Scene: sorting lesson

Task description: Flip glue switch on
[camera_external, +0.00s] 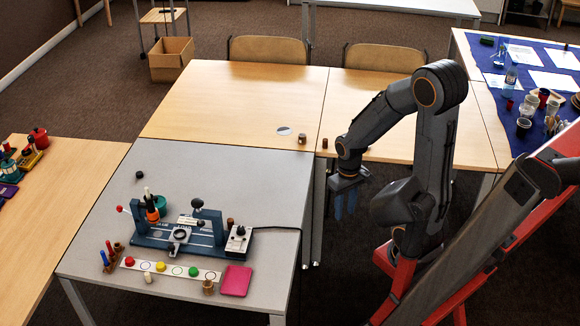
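A blue machine frame (161,240) stands on the grey table. At its right end is a small white box (238,240) with a dark knob or switch on top, which may be the glue switch; its setting is too small to tell. A red-knobbed lever (119,209) sticks out at the frame's left end, beside an orange and dark bottle (152,209). My gripper (345,206) hangs fingers down to the right of the grey table, well apart from the machine. Its two blue fingers look apart, with nothing between them.
In front of the machine lie a white strip with coloured pieces (214,276), a pink pad (236,281) and a small wooden cup (208,286). A small brown cylinder (302,139) stands on the wooden table (220,105) behind. The back of the grey table (235,170) is mostly clear.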

